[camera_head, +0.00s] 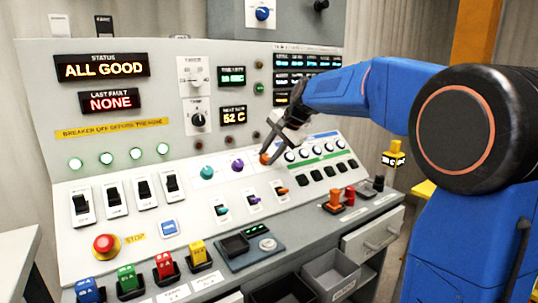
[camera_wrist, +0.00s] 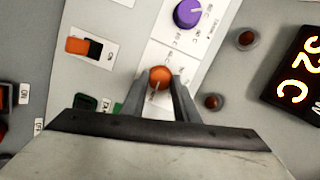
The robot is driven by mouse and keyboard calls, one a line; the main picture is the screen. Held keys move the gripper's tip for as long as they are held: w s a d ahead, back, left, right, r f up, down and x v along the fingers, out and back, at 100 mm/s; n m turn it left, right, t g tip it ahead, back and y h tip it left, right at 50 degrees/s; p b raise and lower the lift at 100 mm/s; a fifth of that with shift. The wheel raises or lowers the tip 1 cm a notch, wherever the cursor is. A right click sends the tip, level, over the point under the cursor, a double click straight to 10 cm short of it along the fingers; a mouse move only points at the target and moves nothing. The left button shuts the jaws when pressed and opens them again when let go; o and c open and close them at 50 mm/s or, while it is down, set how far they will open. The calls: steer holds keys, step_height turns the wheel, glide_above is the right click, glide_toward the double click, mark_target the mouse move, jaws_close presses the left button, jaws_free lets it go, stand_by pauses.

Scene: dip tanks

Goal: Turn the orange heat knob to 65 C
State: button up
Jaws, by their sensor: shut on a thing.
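The orange heat knob (camera_head: 264,159) is on the sloping console panel, at the right end of a row with a teal knob (camera_head: 207,172) and a purple knob (camera_head: 238,165). In the wrist view the orange knob (camera_wrist: 160,75) sits between the two fingertips. My gripper (camera_head: 268,152) is shut on it, reaching in from the upper right; its fingers also show in the wrist view (camera_wrist: 161,86). The fingers hide part of the knob and its scale. A display (camera_head: 233,117) reads 52 C, and 52 also shows sideways in the wrist view (camera_wrist: 296,75).
Small teal, purple and orange levers (camera_head: 281,191) lie just below the knobs. A red stop button (camera_head: 106,244) and coloured breakers (camera_head: 166,266) are at the lower left. Grey bins (camera_head: 334,275) sit below the front edge.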

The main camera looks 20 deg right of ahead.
stand_by(0.4)
steer(key=o, duration=1.1)
steer(key=shift+c, duration=0.2)
steer(key=v, duration=1.7)
steer(key=shift+s+r, duration=0.15)
steer(key=s+f+n+h, duration=0.2)
steer(key=s+f+n, duration=0.3)
steer(key=s+f, duration=1.1)
steer(key=s+f+n+g+h, duration=0.1)
steer(key=s+f+n, duration=0.4)
steer(key=s+f, duration=1.1)
steer(key=s+h, duration=0.1)
steer(key=s, duration=0.3)
steer(key=shift+d+n, duration=0.2)
steer(key=shift+n, duration=0.2)
